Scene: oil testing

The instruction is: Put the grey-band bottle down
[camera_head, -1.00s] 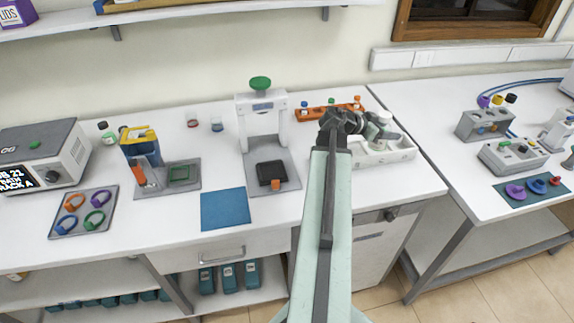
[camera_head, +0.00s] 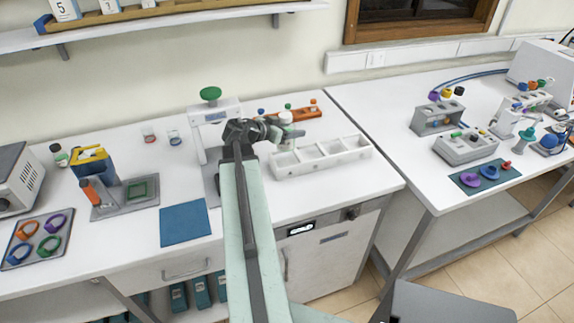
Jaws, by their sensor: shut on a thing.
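My gripper (camera_head: 287,131) is at the end of my arm, above the back left part of the white compartment tray (camera_head: 330,167). It is shut on a small pale bottle (camera_head: 285,117), whose white top shows. I take this for the grey-band bottle, but its band cannot be made out, and my gripper and wrist partly cover it. I cannot tell whether its base touches anything. The tray's open compartments run to the right of my gripper and look empty.
An orange rack (camera_head: 307,111) with small capped items stands behind the gripper. My arm partly hides the white press stand (camera_head: 215,118). A blue mat (camera_head: 185,222) lies clear at the left. Two small jars (camera_head: 149,135) stand near the wall. A second bench with instruments is at the right.

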